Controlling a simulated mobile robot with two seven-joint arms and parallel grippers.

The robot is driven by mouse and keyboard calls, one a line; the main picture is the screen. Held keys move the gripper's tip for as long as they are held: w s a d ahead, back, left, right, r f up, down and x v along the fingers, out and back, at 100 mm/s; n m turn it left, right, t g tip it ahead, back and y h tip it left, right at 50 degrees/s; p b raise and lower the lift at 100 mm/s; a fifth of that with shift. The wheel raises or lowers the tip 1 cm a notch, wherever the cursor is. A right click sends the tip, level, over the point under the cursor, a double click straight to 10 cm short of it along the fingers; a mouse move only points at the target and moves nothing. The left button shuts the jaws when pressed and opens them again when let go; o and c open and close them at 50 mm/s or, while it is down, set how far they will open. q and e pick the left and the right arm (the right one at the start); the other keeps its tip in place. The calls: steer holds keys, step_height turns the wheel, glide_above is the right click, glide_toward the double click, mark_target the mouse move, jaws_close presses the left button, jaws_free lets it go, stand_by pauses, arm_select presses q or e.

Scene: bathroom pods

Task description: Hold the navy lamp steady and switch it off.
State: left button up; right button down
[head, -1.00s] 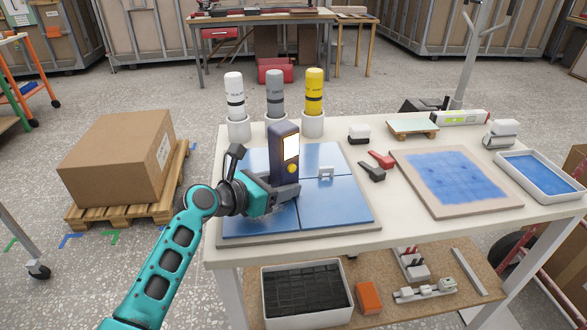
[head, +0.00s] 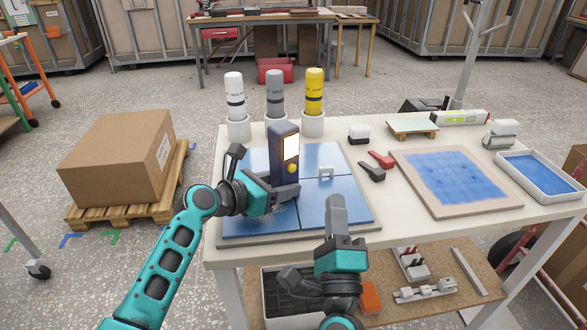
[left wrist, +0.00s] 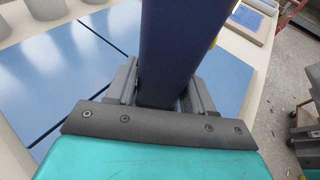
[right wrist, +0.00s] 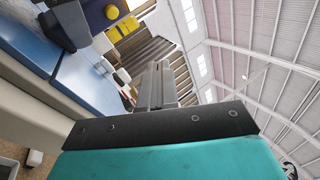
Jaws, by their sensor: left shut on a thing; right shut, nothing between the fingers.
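The navy lamp (head: 283,157) stands upright on the blue tiled board. Its front panel (head: 291,147) glows pale, and a round yellow button (head: 292,168) sits below the panel. My left gripper (head: 288,190) is shut on the lamp's lower part; the left wrist view shows the navy body (left wrist: 178,50) between its fingers. My right gripper (head: 336,205) is shut and empty, in front of the board and to the right of the lamp, apart from it.
The blue tiled board (head: 340,222) lies on the table (head: 400,230). A white, a grey and a yellow bottle (head: 314,92) stand behind the lamp.

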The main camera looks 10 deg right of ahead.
mark_target(292, 168)
arm_select(q)
steer(key=shift+f, duration=0.1)
arm_select(e)
steer(key=shift+m, duration=0.3)
steer(key=shift+w+a, duration=0.7)
steer(key=shift+w, duration=0.6)
steer(key=shift+w+a, duration=0.7)
steer(key=shift+w, duration=0.55)
steer(key=shift+w+a, duration=0.7)
steer(key=shift+w, duration=0.6)
steer(key=shift+w, duration=0.1)
